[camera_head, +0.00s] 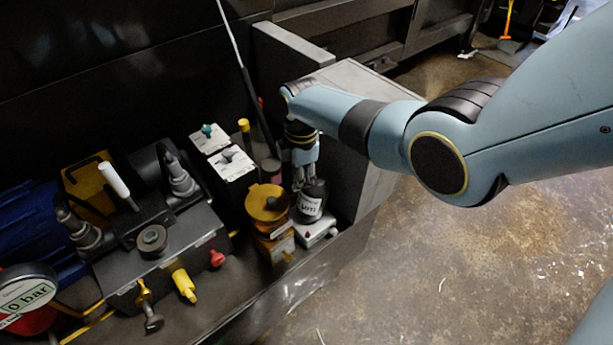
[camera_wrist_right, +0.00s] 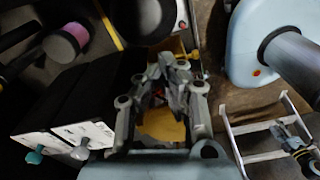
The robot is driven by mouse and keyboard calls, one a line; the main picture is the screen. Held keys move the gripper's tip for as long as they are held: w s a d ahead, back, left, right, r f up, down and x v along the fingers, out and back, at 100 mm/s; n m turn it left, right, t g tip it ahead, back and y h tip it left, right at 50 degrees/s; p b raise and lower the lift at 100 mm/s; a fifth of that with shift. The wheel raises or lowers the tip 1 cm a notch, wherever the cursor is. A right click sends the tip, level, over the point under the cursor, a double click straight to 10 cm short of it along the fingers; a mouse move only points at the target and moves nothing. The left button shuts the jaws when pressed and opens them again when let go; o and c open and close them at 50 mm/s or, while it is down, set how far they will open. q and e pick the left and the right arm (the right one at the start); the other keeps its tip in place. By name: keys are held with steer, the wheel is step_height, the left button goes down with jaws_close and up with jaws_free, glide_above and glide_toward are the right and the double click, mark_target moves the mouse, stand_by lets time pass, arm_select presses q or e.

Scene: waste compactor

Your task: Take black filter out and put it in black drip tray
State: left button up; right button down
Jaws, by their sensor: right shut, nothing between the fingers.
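A black cylinder with a white label (camera_head: 311,203), which looks like the black filter, stands upright beside an orange-capped filter unit (camera_head: 267,203). My right gripper (camera_head: 299,184) points down just behind and left of the black cylinder's top; whether they touch is unclear. In the right wrist view my right gripper (camera_wrist_right: 175,62) is shut and empty, with an orange-yellow surface (camera_wrist_right: 160,125) showing between its links. The dark ledge (camera_head: 300,290) under the units may be the black drip tray, but I cannot tell for certain. My left gripper is out of view.
Two white-topped valve boxes (camera_head: 232,165) stand left of my right gripper. A grey block wall (camera_head: 365,165) rises close on its right. A dark hydraulic block (camera_head: 160,255) with a white lever and a gauge (camera_head: 27,290) fill the left. Floor at the right is open.

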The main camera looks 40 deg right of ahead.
steer(key=c, duration=2)
jaws_free()
steer(key=d, duration=0.2)
steer(key=w+r, duration=0.1)
steer(key=shift+d+h, duration=0.3)
steer(key=shift+d, duration=0.1)
steer(key=o, duration=0.4)
steer(key=shift+c, duration=0.2)
step_height(320, 180, up, 4)
steer(key=p, duration=0.3)
steer(key=shift+f, duration=0.25)
steer(key=r+p, duration=0.2)
steer(key=s+r+p, duration=0.1)
steer(key=shift+d+p, duration=0.25)
steer(key=shift+p, duration=0.15)
steer(key=shift+a, duration=0.1)
